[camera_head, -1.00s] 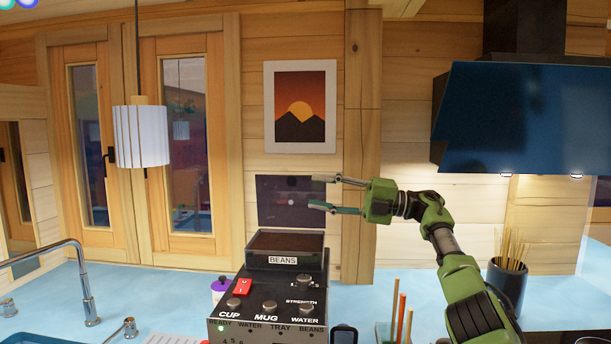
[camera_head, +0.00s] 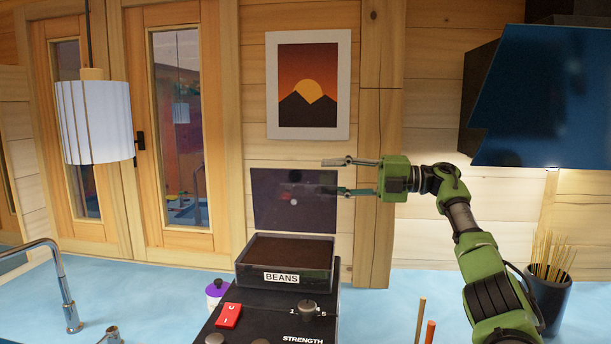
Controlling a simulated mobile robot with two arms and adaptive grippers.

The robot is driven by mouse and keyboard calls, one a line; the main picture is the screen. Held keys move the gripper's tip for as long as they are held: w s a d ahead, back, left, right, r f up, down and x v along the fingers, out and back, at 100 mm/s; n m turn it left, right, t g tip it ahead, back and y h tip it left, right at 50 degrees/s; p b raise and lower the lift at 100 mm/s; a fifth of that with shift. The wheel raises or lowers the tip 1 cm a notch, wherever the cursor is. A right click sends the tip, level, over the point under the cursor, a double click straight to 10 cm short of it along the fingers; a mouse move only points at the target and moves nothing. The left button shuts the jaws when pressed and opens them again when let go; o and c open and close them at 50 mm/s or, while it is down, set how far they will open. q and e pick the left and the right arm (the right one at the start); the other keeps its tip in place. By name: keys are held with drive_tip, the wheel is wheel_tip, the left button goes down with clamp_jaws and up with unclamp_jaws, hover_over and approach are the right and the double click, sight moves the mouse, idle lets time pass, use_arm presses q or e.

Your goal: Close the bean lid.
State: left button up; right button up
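The bean lid (camera_head: 285,215) is a dark, see-through panel with a small pale knob. It stands upright, open, behind the bean hopper (camera_head: 258,270) labelled "BEANS". The hopper sits on top of the black coffee machine (camera_head: 262,305) and its dark contents show. My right gripper (camera_head: 332,176) comes in from the right with its two fingers apart, one above the other, pointing left. The lower finger overlaps the lid's upper right part in the picture; I cannot tell whether it touches. Nothing is between the fingers. My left gripper is not in view.
A red switch (camera_head: 228,316) and a strength knob (camera_head: 307,308) are on the machine's top. A purple-capped bottle (camera_head: 216,292) stands at its left. A faucet (camera_head: 62,285) is at far left, and a dark holder with sticks (camera_head: 552,290) at right. A white lamp (camera_head: 95,122) hangs at upper left.

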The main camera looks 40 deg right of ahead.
sight(306, 176)
drive_tip(key=p+x, duration=0.1)
drive_tip(key=x, duration=0.4)
drive_tip(key=shift+w+d, duration=0.2)
drive_tip(key=shift+p+x, duration=0.3)
drive_tip(key=shift+x, duration=0.6)
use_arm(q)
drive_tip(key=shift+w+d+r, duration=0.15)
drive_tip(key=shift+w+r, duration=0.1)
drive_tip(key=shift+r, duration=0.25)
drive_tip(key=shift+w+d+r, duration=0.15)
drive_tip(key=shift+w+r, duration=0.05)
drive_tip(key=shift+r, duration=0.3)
use_arm(e)
drive_tip(key=shift+f, duration=0.1)
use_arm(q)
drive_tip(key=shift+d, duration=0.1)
use_arm(e)
drive_tip(key=shift+s, duration=0.1)
clamp_jaws()
